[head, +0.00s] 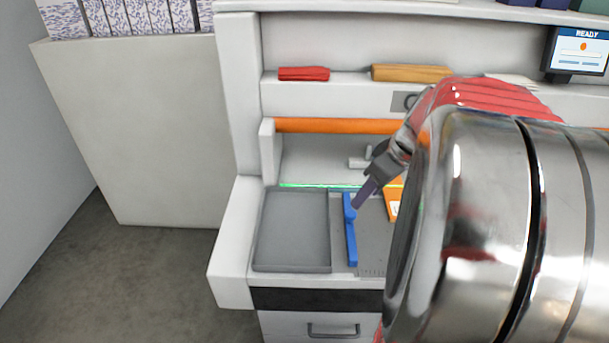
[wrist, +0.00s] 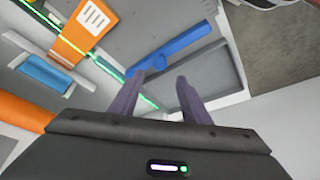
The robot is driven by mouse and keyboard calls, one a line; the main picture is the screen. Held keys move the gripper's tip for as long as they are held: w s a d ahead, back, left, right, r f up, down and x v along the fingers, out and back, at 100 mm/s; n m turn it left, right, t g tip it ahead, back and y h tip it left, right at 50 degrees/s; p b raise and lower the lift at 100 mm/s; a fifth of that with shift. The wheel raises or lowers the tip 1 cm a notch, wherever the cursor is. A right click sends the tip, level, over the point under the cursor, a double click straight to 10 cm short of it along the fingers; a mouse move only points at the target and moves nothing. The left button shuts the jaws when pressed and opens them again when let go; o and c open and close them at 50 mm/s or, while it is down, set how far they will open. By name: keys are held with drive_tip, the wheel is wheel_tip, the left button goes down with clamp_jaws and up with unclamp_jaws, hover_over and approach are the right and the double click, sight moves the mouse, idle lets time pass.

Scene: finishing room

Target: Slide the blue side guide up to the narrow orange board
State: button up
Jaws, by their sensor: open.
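The blue side guide (head: 350,240) is a long bar lying on the grey bed, with a raised part near its far end. It also shows in the wrist view (wrist: 185,53). The narrow orange board (head: 392,205) with a white label lies to its right, partly hidden by my arm. In the wrist view the board (wrist: 80,35) is at upper left, with bare grey bed between it and the guide. My gripper (head: 362,195) is open and points down by the guide's far part. In the wrist view its dark fingers (wrist: 159,79) are apart near the guide; contact is unclear.
A grey tray (head: 292,268) lies left of the guide. A green light line (head: 318,186) crosses behind the bed, below an orange roller (head: 330,126). A red bundle (head: 304,74) and a tan roll (head: 410,73) rest on the ledge above. A screen (head: 578,48) reads READY.

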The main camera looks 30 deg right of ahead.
sight(351, 212)
drive_tip(key=x, duration=0.8)
drive_tip(key=shift+w+f, duration=0.15)
drive_tip(key=shift+f, duration=0.2)
drive_tip(key=shift+c, duration=0.4)
clamp_jaws()
